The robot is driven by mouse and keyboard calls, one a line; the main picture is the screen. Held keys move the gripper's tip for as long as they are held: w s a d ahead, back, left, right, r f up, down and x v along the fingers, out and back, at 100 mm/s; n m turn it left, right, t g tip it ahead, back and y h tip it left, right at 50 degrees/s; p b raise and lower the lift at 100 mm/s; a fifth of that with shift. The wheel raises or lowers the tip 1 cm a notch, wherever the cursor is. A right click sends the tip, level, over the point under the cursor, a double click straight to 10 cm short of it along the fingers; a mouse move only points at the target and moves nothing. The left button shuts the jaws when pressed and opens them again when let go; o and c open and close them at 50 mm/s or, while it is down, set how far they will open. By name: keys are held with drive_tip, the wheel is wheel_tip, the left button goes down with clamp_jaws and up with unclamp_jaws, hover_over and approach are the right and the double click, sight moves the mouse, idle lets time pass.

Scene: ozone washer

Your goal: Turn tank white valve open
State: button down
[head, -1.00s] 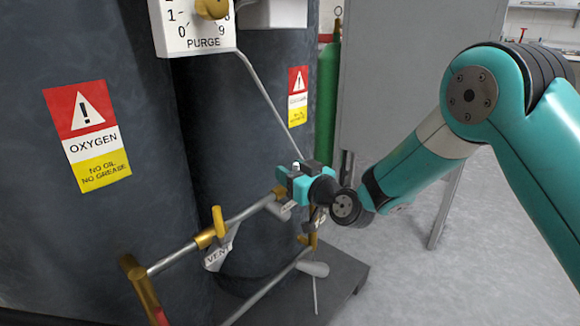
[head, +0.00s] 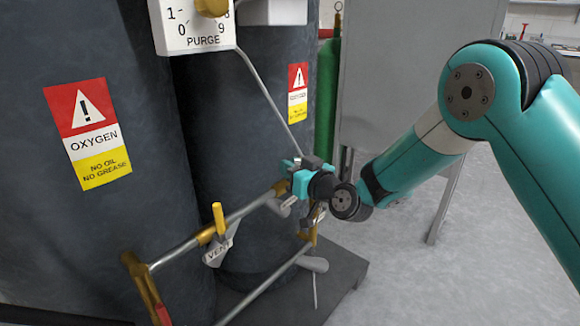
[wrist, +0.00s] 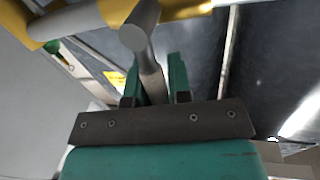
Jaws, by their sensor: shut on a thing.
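My gripper (head: 288,172) is at the far end of the upper pipe, in front of the rear dark tank (head: 245,130). In the wrist view, my gripper (wrist: 157,78) has its two teal fingers on either side of a pale grey-white valve handle (wrist: 151,78), shut on it. The handle runs up to a rounded end near a gold-coloured fitting (wrist: 185,10). In the head view, my gripper hides most of this handle. A gold fitting (head: 281,187) shows just beside the gripper.
A yellow vent valve handle (head: 219,217) with a tag sits nearer on the same pipe (head: 180,255). A lower pipe (head: 262,292) runs below. A white purge gauge (head: 190,32) hangs above. A grey cabinet (head: 385,90) stands behind; the floor (head: 480,240) at right is clear.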

drive_tip(key=shift+w+d+f+m+g+p, duration=0.2)
drive_tip(key=shift+w+d+m+p, duration=0.25)
drive_tip(key=shift+m, duration=0.6)
drive_tip(key=shift+w+d+f+m+g+p, duration=0.25)
drive_tip(key=shift+w+m+p, duration=0.2)
drive_tip(key=shift+m, duration=0.55)
drive_tip(key=shift+w+d+f+m+g+p, duration=0.2)
drive_tip(key=shift+w+d+m+p, duration=0.25)
drive_tip(key=shift+m, duration=0.6)
drive_tip(key=shift+s+a, duration=0.1)
drive_tip(key=c, duration=1)
unclamp_jaws()
drive_tip(key=shift+c, duration=0.2)
drive_tip(key=shift+s, duration=0.1)
